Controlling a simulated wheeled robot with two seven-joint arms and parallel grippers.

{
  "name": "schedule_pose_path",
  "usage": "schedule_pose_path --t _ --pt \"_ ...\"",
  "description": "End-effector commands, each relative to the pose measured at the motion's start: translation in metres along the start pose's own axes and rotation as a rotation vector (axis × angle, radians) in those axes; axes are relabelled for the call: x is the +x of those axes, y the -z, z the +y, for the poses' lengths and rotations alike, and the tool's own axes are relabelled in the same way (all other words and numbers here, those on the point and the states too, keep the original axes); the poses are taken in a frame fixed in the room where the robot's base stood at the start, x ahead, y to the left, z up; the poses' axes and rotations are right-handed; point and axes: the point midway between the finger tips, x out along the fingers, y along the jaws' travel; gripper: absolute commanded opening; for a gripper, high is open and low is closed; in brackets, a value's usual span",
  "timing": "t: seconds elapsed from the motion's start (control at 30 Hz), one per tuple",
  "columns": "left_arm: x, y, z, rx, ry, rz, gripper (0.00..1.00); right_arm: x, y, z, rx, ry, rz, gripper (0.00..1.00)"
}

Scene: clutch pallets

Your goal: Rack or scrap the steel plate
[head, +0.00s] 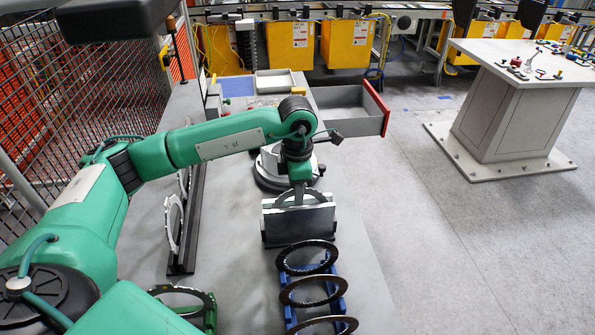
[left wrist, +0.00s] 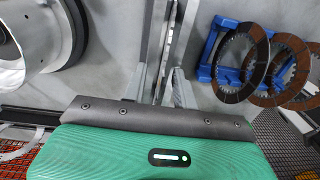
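My left gripper (head: 299,187) points down over the top of a steel plate (head: 300,199), a grey toothed ring seen as an arc. The plate stands upright in an upright grey metal holder (head: 302,226), which hides its lower part. In the left wrist view the fingers (left wrist: 162,88) are on either side of thin edge-on metal; whether they touch it I cannot tell. Another steel ring (head: 174,223) leans upright against a dark rail on the left. A green rack (head: 210,312) with a ring shows at the bottom edge. My right gripper is not in view.
A blue rack (head: 339,284) holding several dark friction rings (head: 309,291) stands in front of the holder. A white round machine (head: 267,170) is behind it. A grey drawer with a red front (head: 375,107) juts out at the back right. A mesh fence (head: 80,90) borders the left.

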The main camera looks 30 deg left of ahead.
Motion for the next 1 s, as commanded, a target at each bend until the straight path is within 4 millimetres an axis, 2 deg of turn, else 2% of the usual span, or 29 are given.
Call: schedule_pose_path --t 0.37,0.53,1.0 --pt "0.0075 -0.0002 0.0 0.0 0.0 -0.001 0.29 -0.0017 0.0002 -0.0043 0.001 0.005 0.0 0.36" --pt "0.0073 -0.0002 0.0 0.0 0.0 -0.001 0.0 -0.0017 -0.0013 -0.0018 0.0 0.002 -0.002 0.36" --pt "0.0069 -0.0002 0.0001 0.001 -0.001 -0.001 0.0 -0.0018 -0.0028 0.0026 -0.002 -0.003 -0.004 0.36"
